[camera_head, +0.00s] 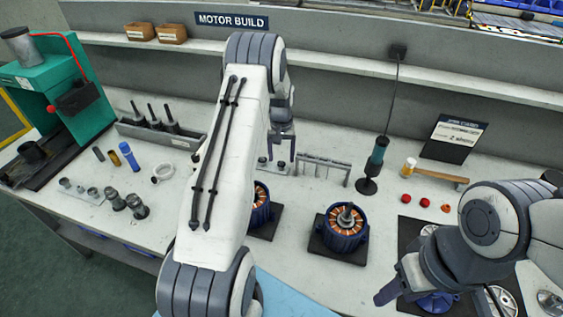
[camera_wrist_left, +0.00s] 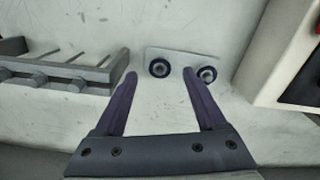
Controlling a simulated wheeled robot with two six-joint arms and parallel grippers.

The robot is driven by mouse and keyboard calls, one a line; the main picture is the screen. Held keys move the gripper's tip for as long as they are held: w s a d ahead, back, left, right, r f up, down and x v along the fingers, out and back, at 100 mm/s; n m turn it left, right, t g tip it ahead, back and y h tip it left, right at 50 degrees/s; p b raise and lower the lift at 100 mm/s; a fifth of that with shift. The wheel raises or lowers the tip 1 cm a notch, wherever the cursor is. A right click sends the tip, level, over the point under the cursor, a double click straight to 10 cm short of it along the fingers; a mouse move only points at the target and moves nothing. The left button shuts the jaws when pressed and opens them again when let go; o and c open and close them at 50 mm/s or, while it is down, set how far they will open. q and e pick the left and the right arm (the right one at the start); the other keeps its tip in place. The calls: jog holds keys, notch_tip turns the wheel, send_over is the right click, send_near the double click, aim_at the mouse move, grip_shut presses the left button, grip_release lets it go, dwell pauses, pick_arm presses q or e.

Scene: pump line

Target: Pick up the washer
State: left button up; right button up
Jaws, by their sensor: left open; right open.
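Two small dark rings with metallic centres sit on a pale plate. In the left wrist view, the left ring (camera_wrist_left: 159,68) lies between and just beyond my fingertips. The right ring (camera_wrist_left: 207,74) lies beside and slightly beyond the right fingertip. I cannot tell for sure whether either is the washer. In the head view the rings are small and partly hidden by my arm. My left gripper (camera_head: 282,157) is open and empty above the plate; it also shows in the left wrist view (camera_wrist_left: 159,76). My right gripper (camera_head: 388,291) is at the lower right, partly hidden, with nothing visibly held.
A motor with copper windings (camera_head: 343,228) stands in front. A white ring (camera_head: 162,172) lies farther left. A screwdriver (camera_head: 376,158) stands upright at right.

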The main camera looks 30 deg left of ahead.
pick_arm(q)
jog(key=shift+f, duration=0.8)
jog(key=shift+f, duration=0.25)
jog(key=shift+c, duration=0.3)
jog(key=c, duration=1)
